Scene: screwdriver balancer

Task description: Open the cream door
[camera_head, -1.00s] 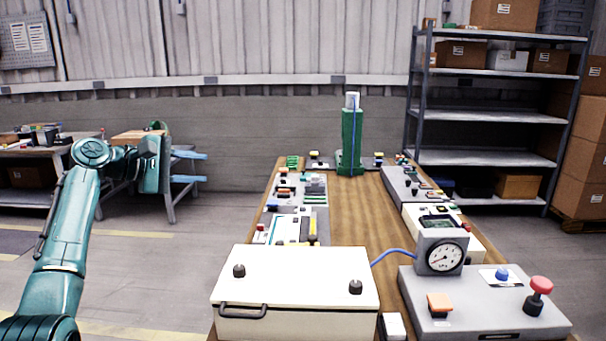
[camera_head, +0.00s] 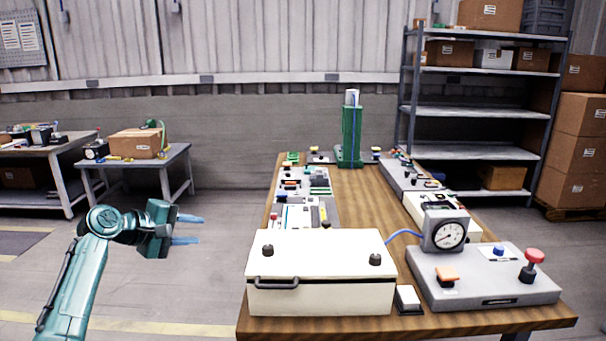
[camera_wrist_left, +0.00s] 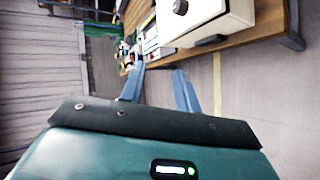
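The cream box (camera_head: 320,300) stands at the near left corner of the wooden table. Its cream lid (camera_head: 318,252) is down and has two black knobs and a dark handle (camera_head: 276,283) at the front left. I cannot tell which part is the cream door. My left gripper (camera_head: 188,229) is in the air left of the table, apart from the box, with its blue fingers spread and nothing between them. In the left wrist view the open fingers (camera_wrist_left: 160,88) show below the box (camera_wrist_left: 215,20). My right gripper is not in view.
A grey panel (camera_head: 480,280) with a gauge (camera_head: 446,234), an orange switch and a red knob sits right of the box. A small white switch (camera_head: 408,298) lies between them. Floor left of the table is free; workbenches stand further back.

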